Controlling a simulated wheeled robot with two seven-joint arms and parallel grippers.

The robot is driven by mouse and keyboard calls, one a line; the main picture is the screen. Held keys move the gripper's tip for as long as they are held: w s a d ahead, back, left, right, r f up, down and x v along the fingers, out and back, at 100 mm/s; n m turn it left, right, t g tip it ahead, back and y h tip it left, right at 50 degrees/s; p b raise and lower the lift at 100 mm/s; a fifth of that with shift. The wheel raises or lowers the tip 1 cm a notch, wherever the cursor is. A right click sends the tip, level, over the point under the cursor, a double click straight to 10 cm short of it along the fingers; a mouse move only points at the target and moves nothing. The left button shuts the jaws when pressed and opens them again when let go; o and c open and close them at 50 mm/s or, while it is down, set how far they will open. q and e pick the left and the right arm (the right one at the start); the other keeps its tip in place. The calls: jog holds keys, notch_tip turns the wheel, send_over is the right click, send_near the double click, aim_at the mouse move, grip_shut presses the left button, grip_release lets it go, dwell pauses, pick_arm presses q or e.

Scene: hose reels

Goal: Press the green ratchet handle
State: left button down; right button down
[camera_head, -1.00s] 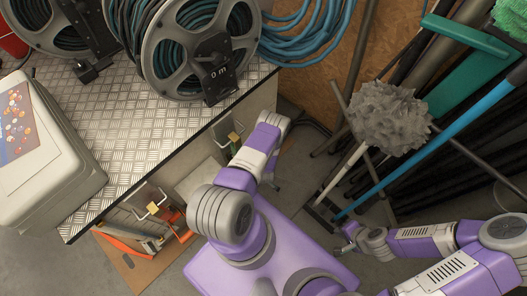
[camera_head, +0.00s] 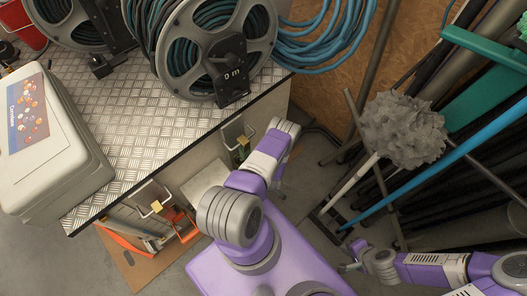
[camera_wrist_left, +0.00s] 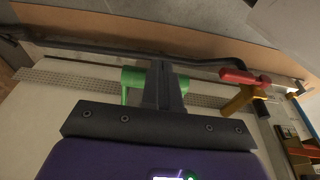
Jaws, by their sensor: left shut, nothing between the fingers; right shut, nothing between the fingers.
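The green ratchet handle (camera_wrist_left: 131,82) shows in the left wrist view, just behind and left of my left gripper's fingers. My left gripper (camera_wrist_left: 167,72) is shut and empty, with its fingers partly covering the handle; I cannot tell whether they touch it. In the head view my left arm bends down beside the workbench, and its fingertips cannot be made out clearly. I cannot pick out the green handle in the head view. My right gripper (camera_head: 350,267) is shut and empty above the floor, at the lower right.
A red handle (camera_wrist_left: 238,77) and a yellow one (camera_wrist_left: 238,102) lie right of the green handle. Hose reels (camera_head: 215,50) and a grey case (camera_head: 50,150) stand on the metal-topped bench (camera_head: 130,130). A mop (camera_head: 403,130) and poles lean at the right.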

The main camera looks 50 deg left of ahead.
pick_arm(q)
jog(key=d+r+p, duration=0.5)
jog(key=d+r, duration=0.4)
jog(key=shift+d+p, duration=0.25)
jog(key=shift+p, duration=0.1)
jog(key=shift+w, duration=0.1)
dwell(0.3)
